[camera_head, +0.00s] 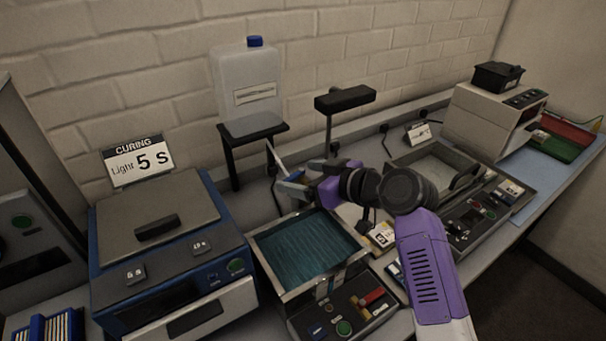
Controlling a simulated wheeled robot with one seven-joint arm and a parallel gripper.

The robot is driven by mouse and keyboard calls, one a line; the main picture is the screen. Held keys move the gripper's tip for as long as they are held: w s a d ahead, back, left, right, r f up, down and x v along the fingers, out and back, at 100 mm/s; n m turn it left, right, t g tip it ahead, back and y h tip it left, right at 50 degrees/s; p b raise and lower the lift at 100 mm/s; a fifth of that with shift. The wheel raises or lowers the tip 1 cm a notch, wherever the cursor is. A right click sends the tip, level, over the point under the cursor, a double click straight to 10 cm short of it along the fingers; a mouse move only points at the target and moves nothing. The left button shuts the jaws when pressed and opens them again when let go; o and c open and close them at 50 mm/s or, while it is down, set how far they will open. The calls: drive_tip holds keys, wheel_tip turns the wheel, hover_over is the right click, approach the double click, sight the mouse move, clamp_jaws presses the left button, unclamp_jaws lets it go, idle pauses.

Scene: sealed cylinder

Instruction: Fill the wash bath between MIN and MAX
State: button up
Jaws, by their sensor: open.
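A square metal bath (270,262) stands at the front centre. Its inside looks teal, with a rippled surface like liquid. MIN and MAX marks cannot be read at this size. A translucent white container (247,92) with a blue cap stands on a black raised stand behind the bath, with a label on its front. A thin pale spout or lever (276,160) slants below and right of the stand. My gripper (288,181) is open beside this part, above the bath's back edge. Whether it touches the part cannot be told. My arm hides some of the area to the right.
The bath's front panel (350,309) has buttons. A second metal basin (431,166), a black-topped post (345,98) and a beige machine (490,117) stand right. The wall is close behind.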

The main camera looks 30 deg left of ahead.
drive_tip(key=c, duration=1.4)
drive_tip(key=shift+o, duration=0.2)
drive_tip(key=shift+s+a+r+m+t+h+p, duration=0.1)
drive_tip(key=shift+s+a+m+t+h+p, duration=0.05)
drive_tip(key=shift+m+t+p, duration=0.4)
drive_tip(key=shift+s+a+r+m+t+h+p, duration=0.15)
drive_tip(key=shift+m+t+p, duration=0.15)
drive_tip(key=shift+p, duration=0.3)
drive_tip(key=shift+a+f+m+t+h+p, duration=0.2)
drive_tip(key=shift+m+t+h+p, duration=0.3)
drive_tip(key=shift+m+t+p, duration=0.4)
drive_tip(key=shift+w+d, duration=0.1)
drive_tip(key=o, duration=1.4)
drive_tip(key=shift+c, duration=0.2)
